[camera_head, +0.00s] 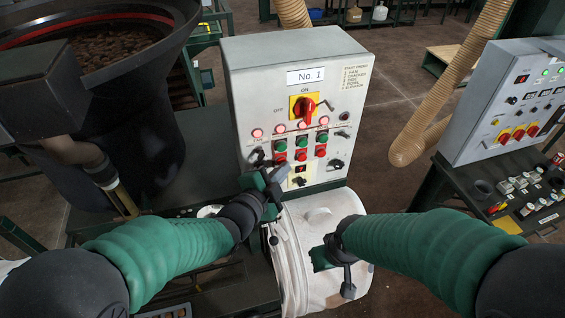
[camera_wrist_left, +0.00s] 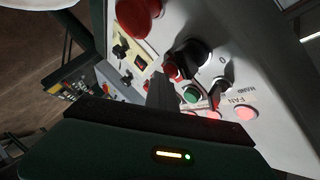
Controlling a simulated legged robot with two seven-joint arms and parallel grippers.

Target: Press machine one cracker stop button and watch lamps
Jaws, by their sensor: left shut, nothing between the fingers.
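The grey control box marked No. 1 (camera_head: 262,85) stands in the middle of the head view. A row of lamps (camera_head: 302,125) glows pinkish red; the lamp by the FAN label (camera_wrist_left: 245,113) also glows in the left wrist view. Below the lamps are green buttons (camera_head: 302,143) over red buttons (camera_head: 301,155). My left gripper (camera_head: 268,180) is shut and empty at the panel's lower left. Its dark fingers (camera_wrist_left: 160,90) are close to a red button (camera_wrist_left: 171,72) and a green button (camera_wrist_left: 190,94); contact cannot be told. My right gripper (camera_head: 340,270) is lower right, its opening unclear.
A red rotary switch (camera_head: 307,108) on a yellow plate is above the lamps. A white drum (camera_head: 320,215) stands below the box. A second control panel (camera_head: 500,105) is at right, a hopper (camera_head: 150,90) at left.

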